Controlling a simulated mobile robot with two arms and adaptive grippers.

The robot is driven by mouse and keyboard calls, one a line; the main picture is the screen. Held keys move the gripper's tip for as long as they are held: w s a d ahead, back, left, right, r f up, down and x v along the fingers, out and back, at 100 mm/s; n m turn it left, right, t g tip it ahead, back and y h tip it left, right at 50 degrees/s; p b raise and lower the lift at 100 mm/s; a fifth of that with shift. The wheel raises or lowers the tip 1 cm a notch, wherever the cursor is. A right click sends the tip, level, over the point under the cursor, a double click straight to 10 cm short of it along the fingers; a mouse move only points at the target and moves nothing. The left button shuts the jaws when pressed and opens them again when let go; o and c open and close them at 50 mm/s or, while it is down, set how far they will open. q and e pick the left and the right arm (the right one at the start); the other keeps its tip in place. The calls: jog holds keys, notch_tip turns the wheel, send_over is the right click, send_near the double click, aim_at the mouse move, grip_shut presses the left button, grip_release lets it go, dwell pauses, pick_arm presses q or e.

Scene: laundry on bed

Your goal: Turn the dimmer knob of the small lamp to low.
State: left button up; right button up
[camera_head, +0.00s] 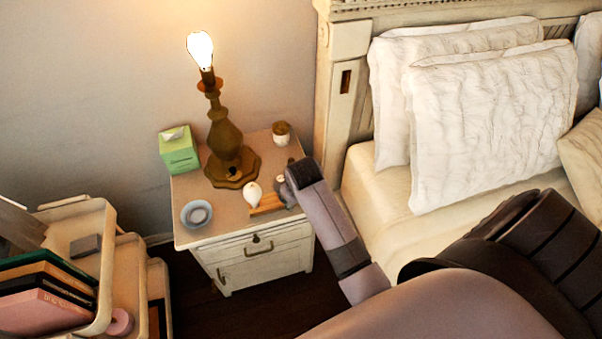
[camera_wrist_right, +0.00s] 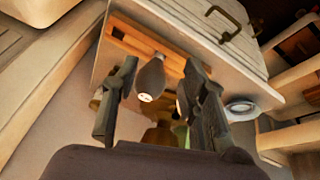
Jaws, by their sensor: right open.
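A small lamp with a pale, unlit bulb (camera_head: 252,194) and a low wooden base (camera_head: 266,207) stands near the front edge of the nightstand. In the right wrist view, its bulb (camera_wrist_right: 150,78) looks grey and lies between my spread fingers, with the wooden base (camera_wrist_right: 168,62) beyond it. My right gripper (camera_head: 286,184) is at the right end of the lamp in the head view; it also shows in the right wrist view (camera_wrist_right: 157,103), open and empty. I cannot make out the dimmer knob; the fingers may hide it. My left gripper is not in view.
The nightstand (camera_head: 226,216) also holds a tall lit brass lamp (camera_head: 225,140), a green tissue box (camera_head: 179,152), a blue-grey bowl (camera_head: 196,213) and a small jar (camera_head: 281,132). A bed with pillows (camera_head: 490,125) is on the right, a book cart (camera_head: 118,262) on the left.

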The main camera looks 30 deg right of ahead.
jog(key=shift+s+a+f, duration=0.1)
jog(key=shift+s+a, duration=0.05)
jog(key=shift+s, duration=0.65)
jog(key=shift+s+a+f, duration=0.1)
jog(key=shift+s, duration=0.65)
jog(key=s+a+f+n+g+b, duration=0.1)
jog(key=s+f, duration=0.4)
jog(key=f, duration=0.4)
jog(key=s+a+f+y+b, duration=0.15)
jog(key=s+f, duration=0.25)
jog(key=f, duration=0.6)
jog(key=s+a+f+n+g+h+b, duration=0.1)
jog(key=s+a+f+b, duration=0.1)
jog(key=s+f, duration=0.5)
jog(key=s+f+b, duration=0.1)
jog(key=s+f, duration=0.7)
jog(key=s, duration=0.3)
jog(key=s+f+g+y+b, duration=0.1)
jog(key=s+f, duration=0.6)
jog(key=s, duration=0.3)
jog(key=shift+s+d+f, duration=0.25)
jog(key=shift+s+f, duration=0.1)
